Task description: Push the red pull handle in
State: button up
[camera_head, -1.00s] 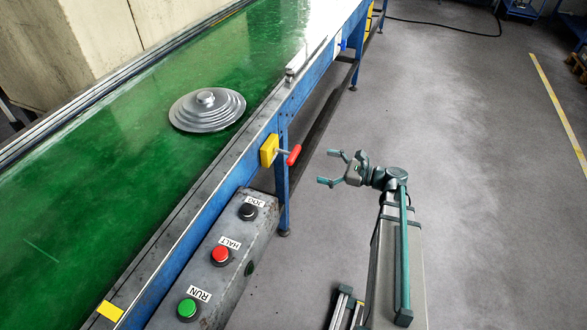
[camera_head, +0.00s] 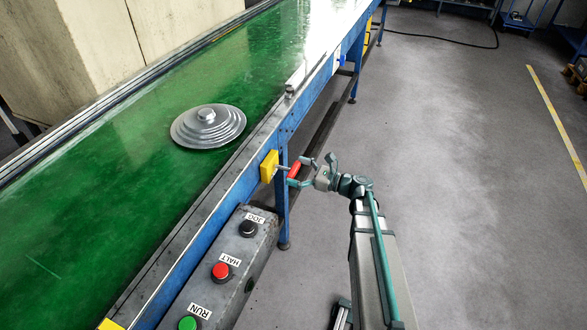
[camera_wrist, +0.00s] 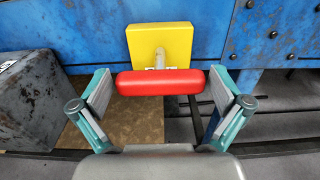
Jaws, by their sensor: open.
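The red pull handle (camera_head: 294,170) is a short red bar on a metal stem that sticks out from a yellow block (camera_head: 268,166) on the blue side of the conveyor. In the wrist view the red handle (camera_wrist: 160,82) lies crosswise in front of the yellow block (camera_wrist: 160,46), with a short piece of stem showing between them. My gripper (camera_head: 300,171) is open, its fingers on either side of the handle. In the wrist view my gripper (camera_wrist: 161,95) has one finger near each end of the bar, with small gaps visible.
A grey control box (camera_head: 232,262) with black, red and green buttons stands below and left of the handle. A stepped metal disc (camera_head: 208,127) lies on the green belt (camera_head: 110,190). A blue conveyor leg (camera_head: 283,205) is close below the gripper. The floor at right is clear.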

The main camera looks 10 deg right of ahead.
jog(key=shift+w+a, duration=0.2)
jog(key=shift+a, duration=0.15)
jog(key=shift+c, duration=0.2)
